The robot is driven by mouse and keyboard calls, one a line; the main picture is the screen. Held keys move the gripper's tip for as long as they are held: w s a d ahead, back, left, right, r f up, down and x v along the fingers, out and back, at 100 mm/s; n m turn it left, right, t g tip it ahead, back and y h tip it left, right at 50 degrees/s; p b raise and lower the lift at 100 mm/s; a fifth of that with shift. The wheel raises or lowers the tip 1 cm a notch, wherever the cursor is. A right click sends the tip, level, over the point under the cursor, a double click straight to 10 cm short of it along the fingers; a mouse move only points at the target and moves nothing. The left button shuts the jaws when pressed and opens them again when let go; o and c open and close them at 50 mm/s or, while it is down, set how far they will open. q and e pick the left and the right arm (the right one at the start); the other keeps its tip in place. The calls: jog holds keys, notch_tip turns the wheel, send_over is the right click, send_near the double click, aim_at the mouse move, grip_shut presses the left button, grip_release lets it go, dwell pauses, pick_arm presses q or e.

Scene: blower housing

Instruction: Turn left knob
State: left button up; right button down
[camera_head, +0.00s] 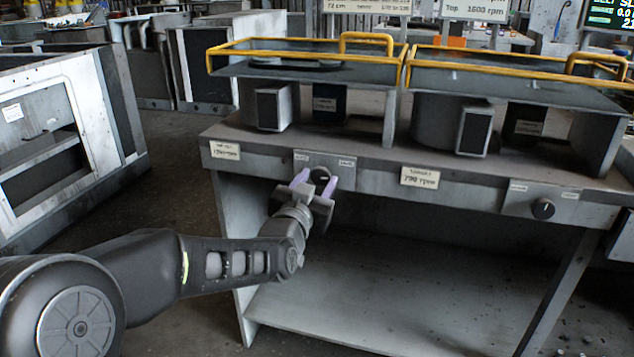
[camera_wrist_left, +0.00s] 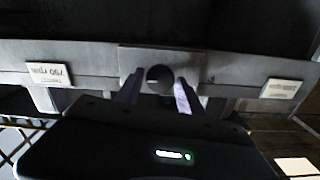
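The left knob (camera_head: 320,176) is a round dark knob on a grey plate on the front edge of the workbench. My left gripper (camera_head: 316,187) is in front of it, its two pale purple fingers spread on either side of the knob. In the left wrist view the knob (camera_wrist_left: 159,78) shows between the open fingertips (camera_wrist_left: 156,90), with gaps on both sides. I cannot tell whether the fingertips reach as far in as the knob. The right knob (camera_head: 543,208) is black and sits on its own plate. My right gripper is not in view.
The workbench (camera_head: 375,165) carries two blower housings with yellow rails (camera_head: 300,48). A white label (camera_head: 224,151) is left of the knob plate and another label (camera_head: 420,177) is right of it. A lower shelf (camera_head: 390,305) lies below. A grey cabinet (camera_head: 60,140) stands at the left.

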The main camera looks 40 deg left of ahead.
pick_arm(q)
grip_shut()
jog(key=shift+f, duration=0.1)
dwell(0.4)
jog(key=m+b, duration=0.2)
jog(key=m, duration=0.1)
jog(key=shift+m+b, duration=0.85)
jog(key=shift+m, duration=1.35)
jog(key=shift+o, duration=2)
grip_release()
